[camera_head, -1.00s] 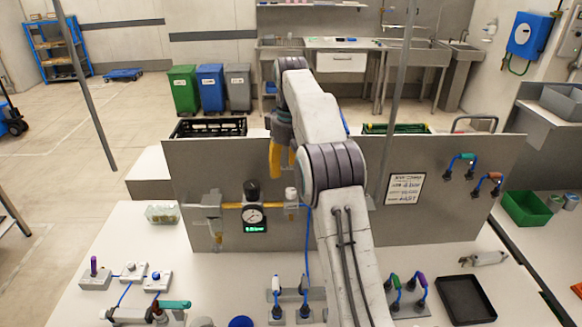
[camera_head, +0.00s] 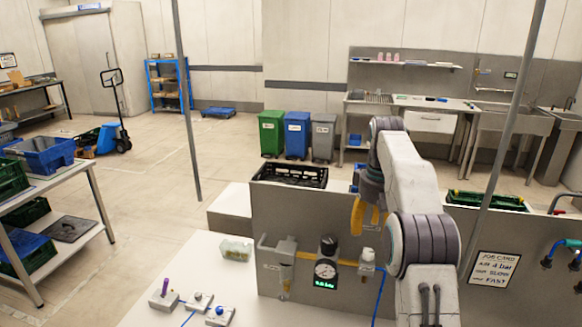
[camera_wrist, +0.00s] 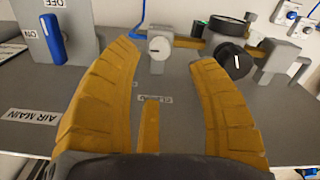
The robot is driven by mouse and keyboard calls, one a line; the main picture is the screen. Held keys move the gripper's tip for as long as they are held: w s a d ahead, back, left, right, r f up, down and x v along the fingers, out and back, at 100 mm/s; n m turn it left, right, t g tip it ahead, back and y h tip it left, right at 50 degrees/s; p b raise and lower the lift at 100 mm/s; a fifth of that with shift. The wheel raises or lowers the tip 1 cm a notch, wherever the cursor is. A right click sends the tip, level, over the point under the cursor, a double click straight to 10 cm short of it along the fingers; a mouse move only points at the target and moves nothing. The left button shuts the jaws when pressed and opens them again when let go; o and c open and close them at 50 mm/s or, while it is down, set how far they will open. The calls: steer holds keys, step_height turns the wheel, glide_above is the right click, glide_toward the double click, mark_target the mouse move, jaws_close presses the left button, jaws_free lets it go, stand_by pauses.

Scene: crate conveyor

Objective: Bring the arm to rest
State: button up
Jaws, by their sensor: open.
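My gripper (camera_wrist: 165,75) has two yellow fingers, spread apart with nothing between them in the wrist view. In the head view my gripper (camera_head: 368,215) hangs from my raised arm at the top of the grey panel (camera_head: 284,215), pointing down. In the wrist view a white knob (camera_wrist: 159,47) lies beyond the gap between the fingertips, and a black knob (camera_wrist: 231,60) lies beyond the right finger. A blue lever (camera_wrist: 51,38) with ON and OFF marks is at the upper left.
A pressure gauge (camera_head: 325,271) is mounted on the panel. A job card (camera_head: 494,268) hangs to the right of my arm. A black crate (camera_head: 290,174) and a green crate (camera_head: 487,201) stand behind the panel. A shelf with crates (camera_head: 92,222) is at left.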

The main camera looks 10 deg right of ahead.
steer(key=s+a+r+t+b, duration=0.1)
steer(key=s+a+r, duration=0.1)
steer(key=s+a, duration=0.35)
steer(key=s+a+r+t+b, duration=0.1)
steer(key=s+a+r+b, duration=0.1)
steer(key=s, duration=0.6)
steer(key=s+a+f+t+b, duration=0.1)
steer(key=s+a+f, duration=0.1)
steer(key=s+f, duration=0.3)
steer(key=s+a+f+t, duration=0.1)
steer(key=s+f, duration=0.5)
steer(key=s, duration=0.7)
steer(key=shift+s+a+t+b, duration=0.35)
steer(key=shift+s+a+t, duration=0.05)
